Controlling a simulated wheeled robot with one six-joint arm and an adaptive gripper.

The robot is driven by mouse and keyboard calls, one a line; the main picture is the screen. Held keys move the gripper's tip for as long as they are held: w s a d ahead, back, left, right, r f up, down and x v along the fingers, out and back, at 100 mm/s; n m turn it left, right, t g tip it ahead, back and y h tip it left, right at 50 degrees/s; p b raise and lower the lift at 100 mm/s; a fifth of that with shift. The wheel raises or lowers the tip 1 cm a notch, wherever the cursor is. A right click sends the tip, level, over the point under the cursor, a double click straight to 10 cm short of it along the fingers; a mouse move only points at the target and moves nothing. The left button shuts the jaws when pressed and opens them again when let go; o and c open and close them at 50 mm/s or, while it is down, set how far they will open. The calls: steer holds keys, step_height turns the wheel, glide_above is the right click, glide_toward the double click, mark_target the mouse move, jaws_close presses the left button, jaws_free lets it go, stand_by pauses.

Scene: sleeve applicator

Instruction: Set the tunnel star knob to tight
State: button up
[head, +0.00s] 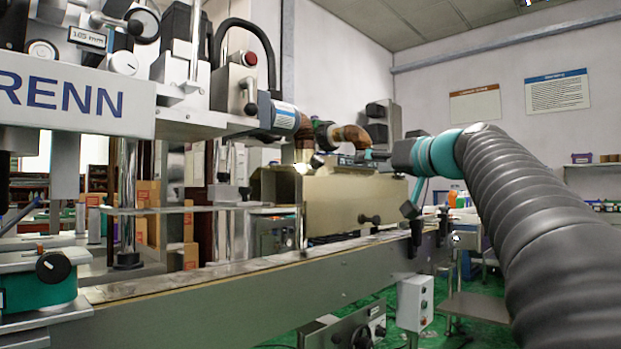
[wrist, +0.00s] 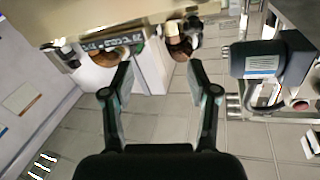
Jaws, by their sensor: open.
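The tunnel (head: 345,200) is a beige metal housing over the conveyor in the head view. A dark knob (head: 369,219) sticks out low on its near side; I cannot tell whether it is star-shaped. In the wrist view the tunnel's beige body (wrist: 85,15) fills the top left, with a dark scale strip (wrist: 112,41) and a small dark knob (wrist: 62,52) on its edge. I cannot read any tight mark. My gripper (wrist: 160,75) is open and empty, its fingers apart just below the strip. In the head view my gripper (head: 382,157) is above the tunnel's right end, partly hidden.
Brown elbow ducts (head: 345,135) rise beside the tunnel top, close to my gripper. A dark blower with a blue label (wrist: 265,65) stands right in the wrist view. The long conveyor rail (head: 240,290) crosses in front. Open floor shows below the fingers in the wrist view.

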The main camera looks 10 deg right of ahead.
mark_target(320, 160)
steer(key=w+a+n, duration=0.1)
steer(key=w+a, duration=0.2)
steer(key=w+a+n+y+p, duration=0.1)
steer(key=w+a, duration=0.2)
steer(key=w, duration=0.1)
steer(key=w+a+r+g+y, duration=0.1)
steer(key=w+a, duration=0.2)
steer(key=shift+w+a+n+p, duration=0.15)
steer(key=shift+a+n+p, duration=0.15)
steer(key=shift+n, duration=0.1)
jaws_close()
